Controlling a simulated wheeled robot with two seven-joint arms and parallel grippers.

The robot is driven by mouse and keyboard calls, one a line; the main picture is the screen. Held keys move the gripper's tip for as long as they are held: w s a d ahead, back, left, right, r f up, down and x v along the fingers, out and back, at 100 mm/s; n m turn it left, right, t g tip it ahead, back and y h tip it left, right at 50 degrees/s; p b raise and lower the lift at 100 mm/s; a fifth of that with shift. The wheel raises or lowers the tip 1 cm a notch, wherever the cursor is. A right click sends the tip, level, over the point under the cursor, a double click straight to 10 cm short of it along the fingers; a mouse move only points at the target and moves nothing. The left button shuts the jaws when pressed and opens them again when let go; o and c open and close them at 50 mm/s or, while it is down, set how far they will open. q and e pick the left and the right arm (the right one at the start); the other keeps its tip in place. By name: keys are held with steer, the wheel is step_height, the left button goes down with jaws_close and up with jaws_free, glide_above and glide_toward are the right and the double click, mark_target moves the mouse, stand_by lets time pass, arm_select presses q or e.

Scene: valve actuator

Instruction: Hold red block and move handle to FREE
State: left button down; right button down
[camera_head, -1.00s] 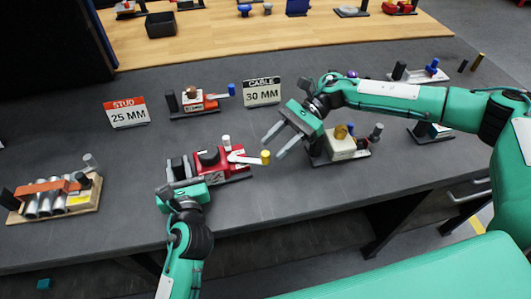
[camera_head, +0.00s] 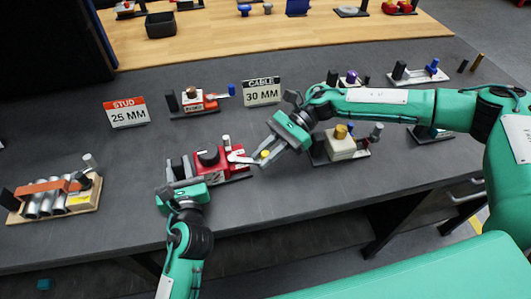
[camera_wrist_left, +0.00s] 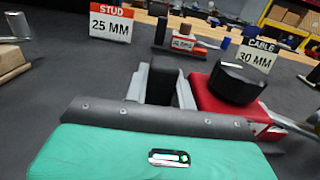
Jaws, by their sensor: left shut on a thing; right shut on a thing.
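The red block (camera_head: 207,165) of a valve actuator stands on the grey bench, with a round black knob on top. In the left wrist view the red block (camera_wrist_left: 222,110) is at the right. A white handle (camera_head: 240,157) reaches right from it and ends in a yellow knob (camera_head: 265,154). My left gripper (camera_head: 181,168) is shut on the black upright post (camera_wrist_left: 162,80) at the red block's left end. My right gripper (camera_head: 263,157) is shut on the yellow knob, partly hiding it. No FREE marking is legible.
A cream unit (camera_head: 342,147) stands just right of my right gripper. A red-and-white unit (camera_head: 197,100) sits behind, between the STUD sign (camera_head: 126,113) and the CABLE sign (camera_head: 262,92). A rack of metal cylinders (camera_head: 52,197) is at the left. The bench front is clear.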

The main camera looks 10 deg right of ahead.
steer(key=w+n+g+h, duration=0.1)
steer(key=n+g, duration=0.1)
steer(key=w+n+g+h, duration=0.2)
steer(key=shift+w+d+n, duration=0.15)
steer(key=shift+w+n, duration=0.1)
steer(key=shift+n, duration=0.05)
steer(key=w+n+g+h, duration=0.2)
steer(key=h, duration=0.1)
steer(key=shift+n, duration=0.3)
steer(key=shift+w+a+f+n+g+h, duration=0.1)
steer(key=shift+w+a+n+g+h, duration=0.15)
steer(key=shift+n+h, duration=0.2)
steer(key=shift+w+a+n+g+h, duration=0.1)
steer(key=shift+a+n+g+h, duration=0.15)
steer(key=shift+n+h, duration=0.2)
steer(key=shift+w, duration=0.2)
steer(key=c, duration=1.3)
jaws_free()
steer(key=shift+d, duration=0.15)
step_height(320, 180, up, 10)
